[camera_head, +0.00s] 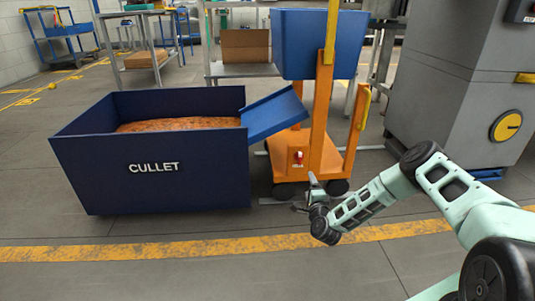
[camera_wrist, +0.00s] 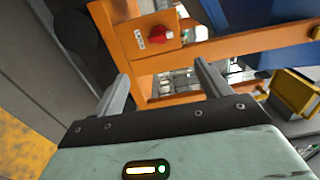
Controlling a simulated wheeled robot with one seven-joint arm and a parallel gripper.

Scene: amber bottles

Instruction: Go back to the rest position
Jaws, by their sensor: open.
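My gripper (camera_head: 304,191) is at the end of my pale green arm, in front of the orange lift cart. In the wrist view my gripper (camera_wrist: 162,90) shows two grey fingers spread apart with nothing between them. The orange cart frame (camera_wrist: 150,65) with a red knob (camera_wrist: 161,35) lies beyond the fingers. The arm reaches in from the lower right of the head view. No bottle shows in either view.
A dark blue CULLET bin (camera_head: 150,180) with amber-brown contents stands left of the gripper. A blue chute (camera_head: 272,114) leans at its right edge. The orange cart (camera_head: 318,145) carries a blue tub (camera_head: 318,40). A grey machine (camera_head: 450,80) stands right. Floor in front is clear.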

